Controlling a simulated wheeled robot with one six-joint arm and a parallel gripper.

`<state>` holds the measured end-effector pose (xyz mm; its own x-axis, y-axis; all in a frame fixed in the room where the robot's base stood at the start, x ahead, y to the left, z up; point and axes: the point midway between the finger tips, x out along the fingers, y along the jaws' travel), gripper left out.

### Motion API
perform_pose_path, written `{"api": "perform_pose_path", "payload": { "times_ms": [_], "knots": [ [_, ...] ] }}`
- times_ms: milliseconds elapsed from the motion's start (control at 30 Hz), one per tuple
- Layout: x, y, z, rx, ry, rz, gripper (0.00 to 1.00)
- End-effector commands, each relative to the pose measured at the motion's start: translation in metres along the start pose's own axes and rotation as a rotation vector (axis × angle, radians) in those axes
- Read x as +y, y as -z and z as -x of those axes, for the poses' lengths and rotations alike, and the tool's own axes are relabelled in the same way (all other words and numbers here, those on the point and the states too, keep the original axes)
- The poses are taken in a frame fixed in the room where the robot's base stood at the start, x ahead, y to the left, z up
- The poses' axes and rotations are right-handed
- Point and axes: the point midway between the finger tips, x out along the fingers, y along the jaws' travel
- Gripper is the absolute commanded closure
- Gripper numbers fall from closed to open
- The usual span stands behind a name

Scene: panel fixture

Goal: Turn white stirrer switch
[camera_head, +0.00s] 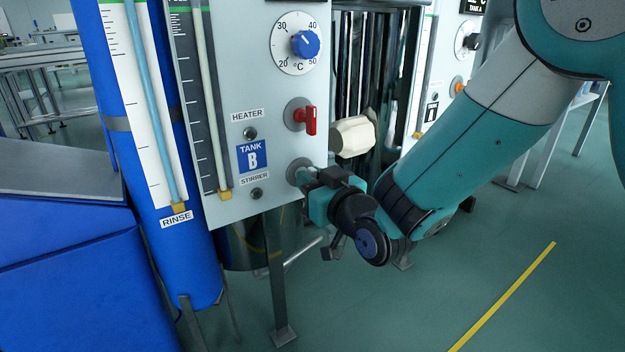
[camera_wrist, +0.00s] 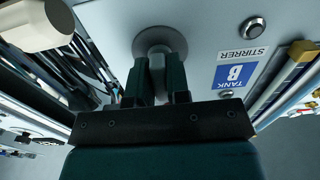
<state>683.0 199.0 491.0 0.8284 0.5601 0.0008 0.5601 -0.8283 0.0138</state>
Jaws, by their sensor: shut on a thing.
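The stirrer switch shows in the wrist view as a pale grey-white knob (camera_wrist: 156,62) on a round grey base (camera_wrist: 158,40) on the panel. My gripper (camera_wrist: 158,80) has its two dark fingers on either side of the knob, shut on it. In the head view my gripper (camera_head: 312,186) reaches the panel from the right, at the STIRRER label (camera_head: 254,179) height. There the gripper hides the knob, and only part of its round base (camera_head: 297,169) shows. The switch's turn angle is hard to tell.
Above on the Tank B panel (camera_head: 262,95) are a red heater switch (camera_head: 310,120) and a blue temperature dial (camera_head: 305,44). A cream-coloured block-like part (camera_head: 352,136) juts out right of the panel. Blue RINSE column (camera_head: 195,262) stands left. Floor at the right is open.

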Motion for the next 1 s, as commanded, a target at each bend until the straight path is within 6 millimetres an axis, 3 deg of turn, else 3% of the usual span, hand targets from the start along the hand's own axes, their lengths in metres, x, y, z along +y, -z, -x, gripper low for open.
{"api": "perform_pose_path", "payload": {
  "times_ms": [833,867,900,933,1000],
  "knots": [
    [0.0019,-0.0029,-0.0001,-0.007,-0.003,0.003,1.0],
    [0.0019,-0.0029,-0.0001,-0.007,-0.004,0.003,0.79],
    [0.0018,-0.0027,-0.0001,-0.007,-0.003,0.003,0.7],
    [0.0016,-0.0025,-0.0001,-0.006,-0.003,0.003,0.63],
    [0.0011,-0.0019,-0.0001,-0.005,-0.002,0.003,0.62]
  ]
}}
